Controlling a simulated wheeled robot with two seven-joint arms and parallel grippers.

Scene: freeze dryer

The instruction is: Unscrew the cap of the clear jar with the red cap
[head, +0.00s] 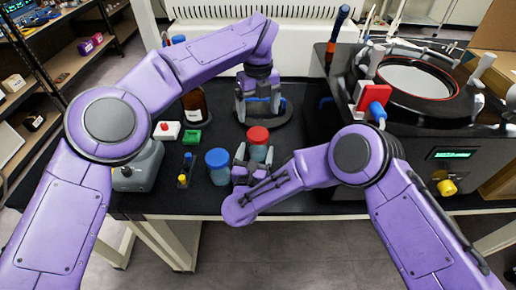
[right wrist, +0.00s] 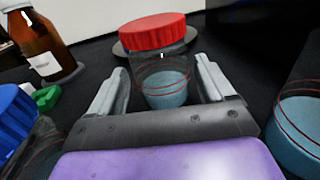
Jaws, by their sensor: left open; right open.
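The clear jar (right wrist: 165,84) with the red cap (right wrist: 152,31) stands upright on the black table, with bluish contents in its lower part. In the head view its red cap (head: 258,135) shows just beyond my right gripper. My right gripper (head: 254,158) is open, low over the table, with one finger on each side of the jar; in the right wrist view (right wrist: 162,90) I see gaps between the fingers and the glass. My left gripper (head: 259,100) is open and points down behind the jar, higher up and empty.
A blue-capped jar (head: 218,167) stands just left of the red-capped one. A brown bottle (head: 195,107), a green block (head: 192,137) and a white box with a red button (head: 166,131) are further left. The freeze dryer (head: 440,125) fills the right side.

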